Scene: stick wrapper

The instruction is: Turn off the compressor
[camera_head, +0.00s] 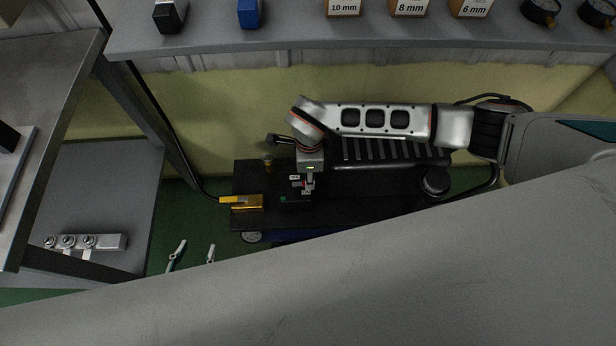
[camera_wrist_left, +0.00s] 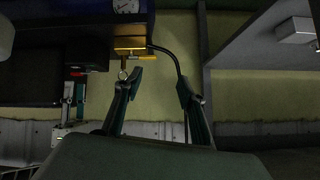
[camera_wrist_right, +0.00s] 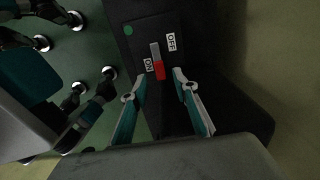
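The black compressor (camera_head: 385,185) sits on the floor below the shelf. Its switch box shows in the right wrist view, with OFF and ON labels and a switch (camera_wrist_right: 157,60). The red part of the switch lies beside the ON label, its grey part towards OFF. My right gripper (camera_wrist_right: 155,86) is open just short of the switch, its fingertips apart with nothing between them. In the head view it points down at the switch box and partly hides it. My left gripper (camera_head: 192,254) is open and empty, left of the compressor. It also shows open in the left wrist view (camera_wrist_left: 160,84).
A brass block with a yellow handle (camera_head: 240,200) and a black hose is at the compressor's left end. A shelf (camera_head: 300,38) with labelled boxes and gauges runs above. A metal manifold (camera_head: 90,242) lies on the low left shelf. The left arm fills the foreground.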

